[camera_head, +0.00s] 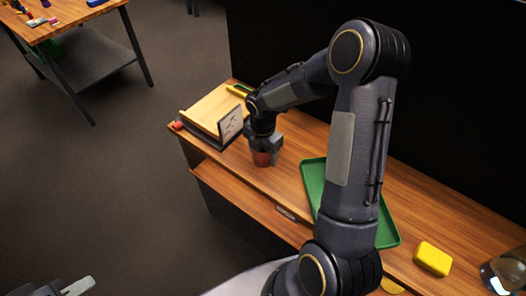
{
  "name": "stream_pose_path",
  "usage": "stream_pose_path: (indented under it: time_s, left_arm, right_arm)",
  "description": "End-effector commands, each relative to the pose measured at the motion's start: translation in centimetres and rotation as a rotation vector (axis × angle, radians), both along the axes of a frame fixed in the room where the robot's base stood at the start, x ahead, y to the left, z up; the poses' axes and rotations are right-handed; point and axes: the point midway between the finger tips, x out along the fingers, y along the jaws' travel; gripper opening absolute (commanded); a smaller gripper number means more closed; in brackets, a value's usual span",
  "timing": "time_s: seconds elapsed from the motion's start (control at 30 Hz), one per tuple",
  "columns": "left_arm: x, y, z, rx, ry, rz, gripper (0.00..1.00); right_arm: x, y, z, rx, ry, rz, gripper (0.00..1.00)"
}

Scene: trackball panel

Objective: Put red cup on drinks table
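The red cup (262,158) is at the front edge of the long wooden table, below my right gripper (264,150). Its upper part is hidden by the gripper. The fingers reach down on both sides of the cup; I cannot tell whether they press on it or whether the cup touches the table. My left gripper (78,287) shows only in part at the bottom left corner, away from the tables, and its opening cannot be made out. Two wooden tables show, the long one (412,185) and another (75,14) at the top left; neither is marked as the drinks table.
A wooden box-like stand with an upright panel (231,124) is left of the cup, with a small red object (178,126) beside it. A green tray (313,178), a yellow block (433,259) and a glass vessel (505,272) are to the right. Grey floor separates the tables.

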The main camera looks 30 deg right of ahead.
Motion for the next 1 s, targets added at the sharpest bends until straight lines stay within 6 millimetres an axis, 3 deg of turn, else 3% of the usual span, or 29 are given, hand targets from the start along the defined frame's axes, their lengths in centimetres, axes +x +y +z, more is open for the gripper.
stream_pose_path:
  time_s: [0.13, 0.37, 0.53, 1.0]
  left_arm:
    - [0.0, 0.0, 0.0, 0.0, 0.0, 0.0, 0.26]
    - [0.0, 0.0, 0.1, 0.0, 0.0, 0.0, 0.26]
    - [0.0, 0.0, 0.4, 0.0, 0.0, 0.0, 0.26]
    - [0.0, 0.0, 0.6, 0.0, 0.0, 0.0, 0.26]
  right_arm:
    - [0.0, 0.0, 0.1, 0.0, 0.0, 0.0, 0.85]
    - [0.0, 0.0, 0.1, 0.0, 0.0, 0.0, 0.85]
    - [0.1, 0.0, 1.2, -0.001, -0.004, 0.0, 0.85]
    - [0.1, 0.0, 10.5, 0.0, -0.004, 0.0, 0.85]
